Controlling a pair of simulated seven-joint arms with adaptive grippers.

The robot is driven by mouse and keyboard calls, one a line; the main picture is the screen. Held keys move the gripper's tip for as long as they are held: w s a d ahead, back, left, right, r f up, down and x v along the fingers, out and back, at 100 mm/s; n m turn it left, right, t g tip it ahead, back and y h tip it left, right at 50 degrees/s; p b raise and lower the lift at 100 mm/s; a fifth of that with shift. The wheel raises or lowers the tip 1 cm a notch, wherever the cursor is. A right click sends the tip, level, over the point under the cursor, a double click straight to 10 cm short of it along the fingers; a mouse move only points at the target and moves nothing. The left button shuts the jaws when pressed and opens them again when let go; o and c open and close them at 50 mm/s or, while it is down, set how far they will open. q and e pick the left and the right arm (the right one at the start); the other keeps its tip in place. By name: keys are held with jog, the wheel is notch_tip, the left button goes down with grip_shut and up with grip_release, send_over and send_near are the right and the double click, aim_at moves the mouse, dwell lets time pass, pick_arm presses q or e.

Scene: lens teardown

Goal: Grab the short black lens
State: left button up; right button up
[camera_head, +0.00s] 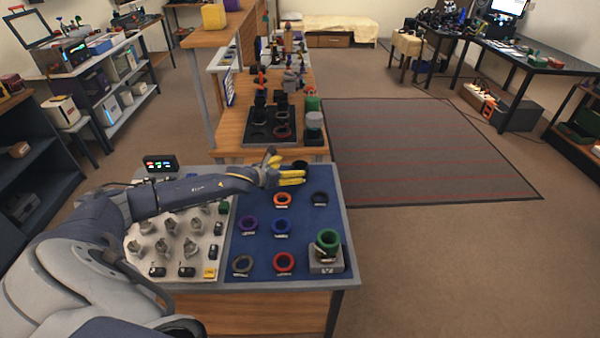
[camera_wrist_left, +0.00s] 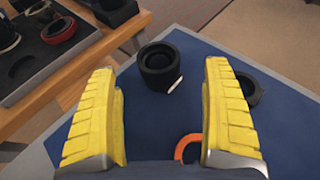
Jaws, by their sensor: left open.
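A short black lens (camera_wrist_left: 159,68) stands on the blue mat (camera_wrist_left: 130,120), ahead of my left gripper in the left wrist view. It shows between the two yellow fingers but beyond their tips, apart from them. In the head view the black lens (camera_head: 300,164) is at the far edge of the mat, partly hidden behind the gripper. My left gripper (camera_head: 292,178) is open and empty, reaching from the left. It also shows in the left wrist view (camera_wrist_left: 163,80). My right gripper is not in view.
An orange ring (camera_head: 282,200) and a dark ring (camera_head: 319,199) lie near the gripper. Purple, blue, red and grey rings lie nearer, with a green ring (camera_head: 327,240) on a grey block. A black tray (camera_head: 259,139) sits on the wooden bench beyond.

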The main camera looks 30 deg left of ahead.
aim_at(300, 165)
pick_arm(q)
jog(key=shift+x, duration=3.4)
jog(key=shift+a, duration=0.15)
jog(key=shift+r, duration=0.1)
jog(key=c, duration=1.5)
